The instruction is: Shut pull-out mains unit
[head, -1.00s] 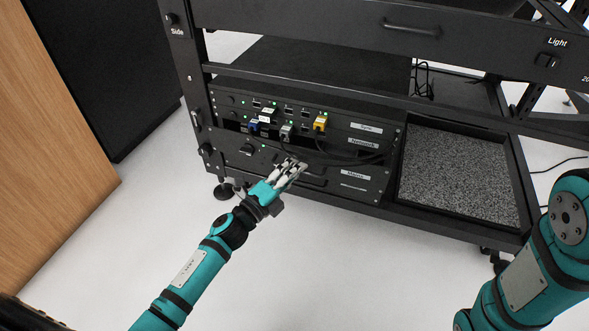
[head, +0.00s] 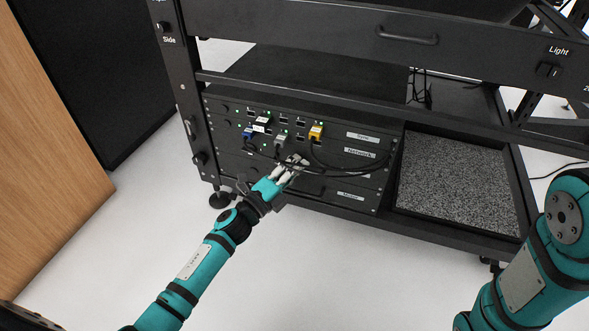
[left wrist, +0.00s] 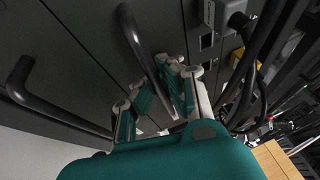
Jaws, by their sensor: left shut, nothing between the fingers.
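The mains unit (head: 325,190) is the low black drawer-like front in the rack, under the network unit (head: 358,153). I cannot tell from this angle how far it stands out. My left gripper (head: 292,165) is shut and empty, its fingers at the rack front by the hanging cables. In the left wrist view the left gripper (left wrist: 182,72) has its fingertips close to a dark front with a curved black handle (left wrist: 133,32). Contact is unclear there. My right gripper is out of view; only its arm shows at the right edge.
Black cables (head: 340,163) hang from blue, grey and yellow plugs (head: 316,132) in front of the units. A grey speckled tray (head: 455,190) lies to the right. A wooden panel (head: 50,120) stands at the left. The floor in front is clear.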

